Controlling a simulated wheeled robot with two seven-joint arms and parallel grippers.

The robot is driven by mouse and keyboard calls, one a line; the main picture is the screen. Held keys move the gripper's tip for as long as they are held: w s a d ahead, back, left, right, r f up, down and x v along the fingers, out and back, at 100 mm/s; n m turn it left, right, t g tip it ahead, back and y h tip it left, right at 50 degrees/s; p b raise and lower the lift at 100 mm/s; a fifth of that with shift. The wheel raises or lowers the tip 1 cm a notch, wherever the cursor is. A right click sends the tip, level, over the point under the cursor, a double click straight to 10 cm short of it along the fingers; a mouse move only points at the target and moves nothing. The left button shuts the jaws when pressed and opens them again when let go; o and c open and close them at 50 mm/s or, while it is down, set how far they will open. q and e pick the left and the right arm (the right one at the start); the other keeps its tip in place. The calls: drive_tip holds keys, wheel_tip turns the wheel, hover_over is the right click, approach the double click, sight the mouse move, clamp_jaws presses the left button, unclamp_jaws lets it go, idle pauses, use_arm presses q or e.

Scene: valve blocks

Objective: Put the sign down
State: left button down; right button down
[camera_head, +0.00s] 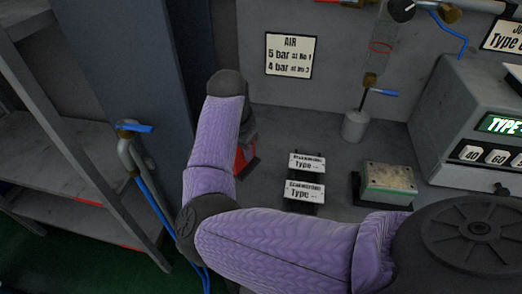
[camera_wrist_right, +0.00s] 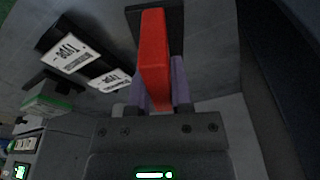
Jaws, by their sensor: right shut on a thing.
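A red upright piece (camera_wrist_right: 155,50) with a dark base (camera_wrist_right: 183,22), seemingly the sign, is between the fingers of my right gripper (camera_wrist_right: 158,92) in the right wrist view. The gripper is shut on it. In the head view the red piece (camera_head: 243,161) shows low behind my purple right arm, near the grey bench top. My right gripper (camera_head: 250,128) is mostly hidden there by my own arm. Any writing on the red piece is out of sight. I cannot tell whether its base touches the bench. My left gripper is not in view.
Two white "Type" cards (camera_head: 305,191) on dark stands are right of the red piece. A grey-green block (camera_head: 388,178), a cylinder (camera_head: 354,126) and a display box (camera_head: 480,110) stand farther right. A blue-handled valve (camera_head: 131,135) and hose are left. An AIR notice (camera_head: 290,55) hangs behind.

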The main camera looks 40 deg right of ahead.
sight(243, 167)
wheel_tip(243, 167, down, 5)
drive_tip(key=shift+f+b, duration=0.2)
drive_tip(key=shift+b, duration=0.55)
drive_tip(key=c, duration=0.5)
unclamp_jaws()
drive_tip(key=shift+c, duration=0.2)
drive_tip(key=r+p, duration=0.1)
drive_tip(key=r, duration=0.3)
drive_tip(key=a+r+p, duration=0.1)
drive_tip(key=r+p, duration=0.1)
drive_tip(key=r, duration=0.1)
drive_tip(key=r+p, duration=0.1)
drive_tip(key=r, duration=0.3)
drive_tip(key=shift+s+a+r, duration=0.25)
drive_tip(key=shift+a+r, duration=0.05)
drive_tip(key=shift+a, duration=0.05)
drive_tip(key=shift+r, duration=0.25)
